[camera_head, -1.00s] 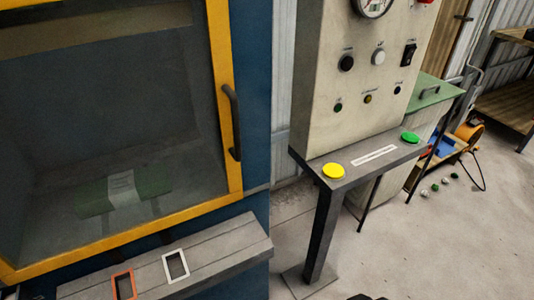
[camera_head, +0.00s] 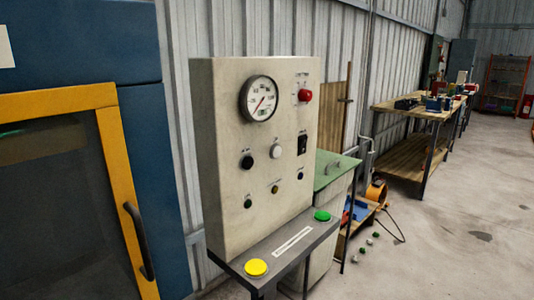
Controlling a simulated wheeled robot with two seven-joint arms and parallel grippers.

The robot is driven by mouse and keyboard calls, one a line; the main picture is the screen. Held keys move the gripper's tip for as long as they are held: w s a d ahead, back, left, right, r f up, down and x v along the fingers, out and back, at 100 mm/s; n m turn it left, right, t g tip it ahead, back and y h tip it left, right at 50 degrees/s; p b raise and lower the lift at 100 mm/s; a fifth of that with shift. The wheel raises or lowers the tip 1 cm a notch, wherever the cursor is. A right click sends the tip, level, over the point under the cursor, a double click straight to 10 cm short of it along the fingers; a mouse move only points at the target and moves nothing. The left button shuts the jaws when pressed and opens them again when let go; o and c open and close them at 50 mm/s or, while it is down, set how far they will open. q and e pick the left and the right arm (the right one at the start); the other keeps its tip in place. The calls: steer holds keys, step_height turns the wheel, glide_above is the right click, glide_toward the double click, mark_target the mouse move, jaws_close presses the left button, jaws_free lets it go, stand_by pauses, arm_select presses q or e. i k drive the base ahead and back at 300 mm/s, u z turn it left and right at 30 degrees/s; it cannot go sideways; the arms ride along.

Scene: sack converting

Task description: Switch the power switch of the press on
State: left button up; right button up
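The press's control panel (camera_head: 230,145) is an upright beige box in the middle of the view. A black rocker switch (camera_head: 302,144) sits at its right side, below a red mushroom button (camera_head: 305,95); its label is too small to read. A round gauge (camera_head: 259,98) is at the upper left of the panel face. Below it are a black knob (camera_head: 247,162), a white button (camera_head: 276,151) and several small lamps. The press (camera_head: 133,185), blue with a yellow-framed door, stands at the left. Neither of my grippers shows.
A dark shelf (camera_head: 262,249) under the panel carries a yellow button (camera_head: 256,267) and a green button (camera_head: 322,216). Right of it are a green-topped cabinet (camera_head: 328,172) and a wooden workbench (camera_head: 417,112). Small balls (camera_head: 368,241) lie on the floor; open floor (camera_head: 470,210) spreads at the right.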

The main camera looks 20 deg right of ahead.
mark_target(303, 141)
steer(key=k, duration=0.5)
steer(key=z, duration=2.05)
steer(key=i, duration=1.1)
steer(key=u, duration=2.15)
